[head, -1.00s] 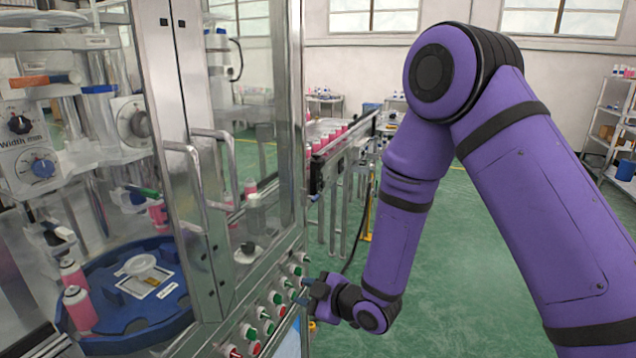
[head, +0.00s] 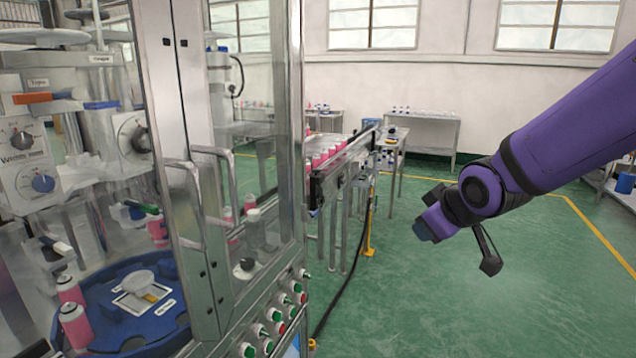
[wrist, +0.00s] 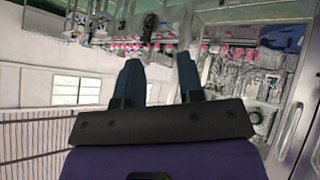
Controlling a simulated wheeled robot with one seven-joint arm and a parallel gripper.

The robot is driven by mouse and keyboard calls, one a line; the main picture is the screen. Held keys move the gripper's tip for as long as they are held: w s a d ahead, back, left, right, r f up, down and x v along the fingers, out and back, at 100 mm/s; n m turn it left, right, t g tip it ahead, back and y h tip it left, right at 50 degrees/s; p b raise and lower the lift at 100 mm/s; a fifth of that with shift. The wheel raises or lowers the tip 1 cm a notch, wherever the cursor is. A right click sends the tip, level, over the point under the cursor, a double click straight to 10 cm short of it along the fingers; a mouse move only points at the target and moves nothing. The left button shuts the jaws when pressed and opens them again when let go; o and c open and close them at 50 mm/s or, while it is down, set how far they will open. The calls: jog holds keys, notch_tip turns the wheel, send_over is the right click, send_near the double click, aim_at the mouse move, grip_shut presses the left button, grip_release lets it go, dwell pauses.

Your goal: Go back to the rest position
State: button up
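My purple arm reaches in from the right in the head view. My gripper (head: 424,231) hangs over the open green floor, to the right of the crimping machine and apart from it. In the wrist view my gripper (wrist: 160,82) shows two dark teal fingers with a clear gap between them and nothing in it. The crimping machine (head: 196,120) stands at the left with its metal-framed glass doors. Its red and green buttons (head: 277,315) run along the lower front edge.
Inside the machine is a blue round table (head: 165,325) with pink cans (head: 75,325). A conveyor (head: 345,160) with pink cans extends behind it. A side table (head: 425,118) stands at the back wall. The green floor (head: 450,310) around my gripper is clear.

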jog(key=s+d+r+m+g, duration=0.1)
jog(key=s+d+r+m, duration=0.1)
jog(key=s, duration=0.5)
jog(key=s+d+r+m+g+h, duration=0.1)
jog(key=s+d+r+m, duration=0.2)
jog(key=s, duration=0.5)
jog(key=s+d+r+m+g, duration=0.1)
jog(key=s+d+r+m, duration=0.2)
jog(key=s, duration=0.5)
jog(key=shift+d+h, duration=0.4)
jog(key=shift+d, duration=0.45)
